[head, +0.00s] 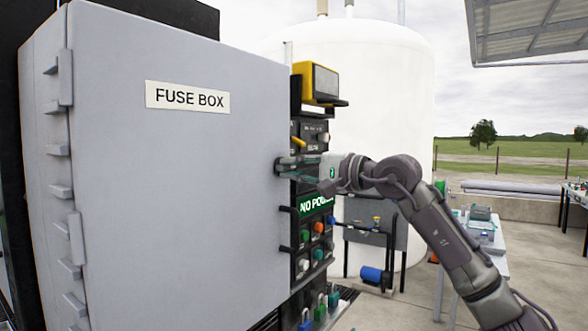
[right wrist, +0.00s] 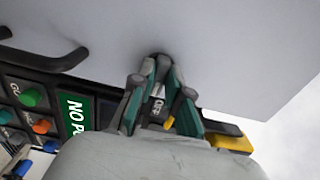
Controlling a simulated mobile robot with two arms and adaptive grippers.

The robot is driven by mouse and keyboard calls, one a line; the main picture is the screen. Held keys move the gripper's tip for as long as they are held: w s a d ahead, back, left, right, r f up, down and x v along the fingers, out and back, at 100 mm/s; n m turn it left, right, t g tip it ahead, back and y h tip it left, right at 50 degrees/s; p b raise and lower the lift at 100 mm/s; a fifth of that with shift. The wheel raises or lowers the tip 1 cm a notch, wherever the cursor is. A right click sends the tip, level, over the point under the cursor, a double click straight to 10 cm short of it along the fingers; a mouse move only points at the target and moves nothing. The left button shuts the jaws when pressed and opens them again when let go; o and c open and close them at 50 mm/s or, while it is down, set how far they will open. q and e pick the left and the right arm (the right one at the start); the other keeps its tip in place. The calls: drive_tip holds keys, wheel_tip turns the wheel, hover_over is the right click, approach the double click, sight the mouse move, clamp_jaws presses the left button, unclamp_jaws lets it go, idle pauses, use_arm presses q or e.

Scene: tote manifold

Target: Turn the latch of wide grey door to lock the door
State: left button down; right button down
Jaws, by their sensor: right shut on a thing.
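The wide grey door (head: 190,210) is the front of the fuse box and fills the left of the head view. It looks closed or nearly so, with its hinges along its left side. My right gripper (head: 283,166) reaches in from the right to the door's right edge. In the right wrist view its green-padded fingers (right wrist: 161,67) close together at the grey door face (right wrist: 230,45). They are shut on a small dark part, the latch (right wrist: 160,56), which they mostly hide. How far the latch is turned cannot be told. My left gripper is not in view.
A control panel with coloured buttons (head: 317,228) and a green "NO POWER" sign (head: 316,205) stands right behind the door's edge. Black handles stick out there. A yellow device (head: 316,82) sits above. A white tank (head: 390,80) stands behind, and a table (head: 480,235) is at right.

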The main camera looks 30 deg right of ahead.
drive_tip(key=c, duration=1.1)
unclamp_jaws()
drive_tip(key=shift+w, duration=0.1)
drive_tip(key=shift+c, duration=0.2)
drive_tip(key=v, duration=1.2)
drive_tip(key=shift+a, duration=0.1)
